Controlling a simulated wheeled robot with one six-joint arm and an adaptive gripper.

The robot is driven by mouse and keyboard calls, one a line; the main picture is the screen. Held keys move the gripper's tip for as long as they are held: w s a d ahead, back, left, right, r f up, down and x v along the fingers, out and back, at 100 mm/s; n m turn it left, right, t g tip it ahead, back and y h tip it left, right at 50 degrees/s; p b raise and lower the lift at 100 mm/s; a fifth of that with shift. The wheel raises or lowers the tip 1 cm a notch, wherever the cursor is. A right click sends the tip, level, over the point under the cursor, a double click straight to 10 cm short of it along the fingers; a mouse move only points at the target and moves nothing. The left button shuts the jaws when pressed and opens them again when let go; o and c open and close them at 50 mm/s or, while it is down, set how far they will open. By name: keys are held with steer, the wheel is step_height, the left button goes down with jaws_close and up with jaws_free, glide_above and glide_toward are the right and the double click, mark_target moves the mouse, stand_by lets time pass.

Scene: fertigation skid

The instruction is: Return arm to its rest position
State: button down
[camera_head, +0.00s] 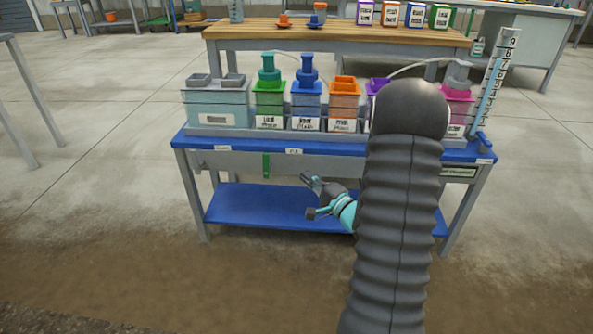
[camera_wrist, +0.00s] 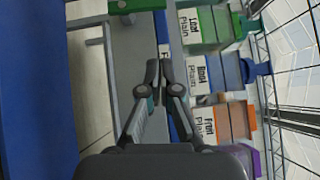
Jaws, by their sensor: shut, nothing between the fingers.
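My gripper (camera_head: 312,197) shows in the head view in front of the blue bench, below its top and above its lower shelf (camera_head: 265,207). In the wrist view my gripper (camera_wrist: 161,72) has its two fingertips together with nothing between them. My grey ribbed arm covers the right part of the bench in the head view. The wrist view is turned sideways and faces the bench front and the labelled containers. My gripper appears apart from the containers.
On the bench stand a green container (camera_head: 269,105), a blue container (camera_head: 306,105), an orange-lidded container (camera_head: 343,105) and a pale tank (camera_head: 217,104). A graduated tube (camera_head: 490,85) stands at the right end. A wooden table (camera_head: 335,35) is behind. The floor in front is clear.

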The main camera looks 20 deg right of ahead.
steer(key=shift+v, duration=0.85)
